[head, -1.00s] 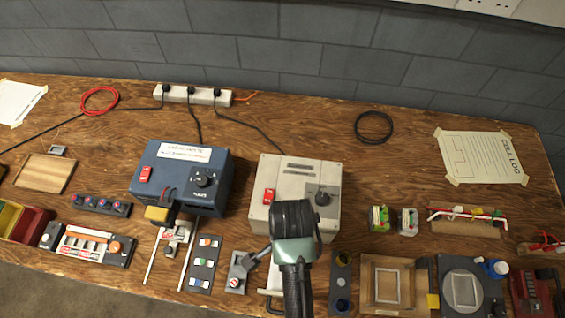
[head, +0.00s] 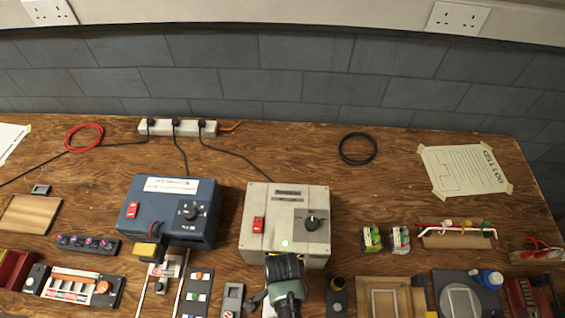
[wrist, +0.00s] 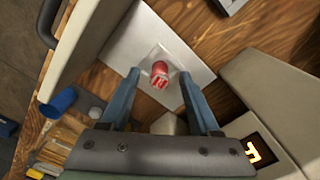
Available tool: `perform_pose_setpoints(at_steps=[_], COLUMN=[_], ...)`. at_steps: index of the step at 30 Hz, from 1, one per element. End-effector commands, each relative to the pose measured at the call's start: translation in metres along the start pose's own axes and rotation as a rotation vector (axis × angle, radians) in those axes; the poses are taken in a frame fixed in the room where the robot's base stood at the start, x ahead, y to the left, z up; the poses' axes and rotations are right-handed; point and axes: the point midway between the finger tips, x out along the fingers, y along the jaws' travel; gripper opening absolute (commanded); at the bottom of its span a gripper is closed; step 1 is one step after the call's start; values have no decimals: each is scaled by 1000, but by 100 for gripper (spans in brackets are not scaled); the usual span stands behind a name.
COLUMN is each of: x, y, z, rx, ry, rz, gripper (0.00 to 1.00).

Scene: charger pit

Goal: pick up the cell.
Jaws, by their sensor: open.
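In the wrist view a small red cylinder with pale marks, which looks like the cell (wrist: 159,76), stands in a pale square recess on a light grey plate (wrist: 187,33). My gripper (wrist: 160,72) is open, with its two blue-grey fingers on either side of the cell as pictured. Clear space shows between the cell and each finger. I cannot tell how far above the cell the fingertips are. In the head view my arm hides this spot and my gripper.
A grey box (head: 262,222) with a red switch, dial and lit green light stands behind my arm. A blue box (head: 150,212) is left of it. A blue cylinder (wrist: 60,102) and a yellow-lit display (wrist: 262,150) flank my fingers in the wrist view.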

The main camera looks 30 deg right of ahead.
Motion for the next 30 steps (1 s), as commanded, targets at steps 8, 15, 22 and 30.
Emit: perform_pose_setpoints(at_steps=[8,15,22,30], x=[4,3,3,3], y=[0,0,0,0], z=[0,0,0,0], rx=[1,1,1,1], ry=[0,0,0,0], rz=[-1,-1,-1,-1], gripper=[63,23,0,0])
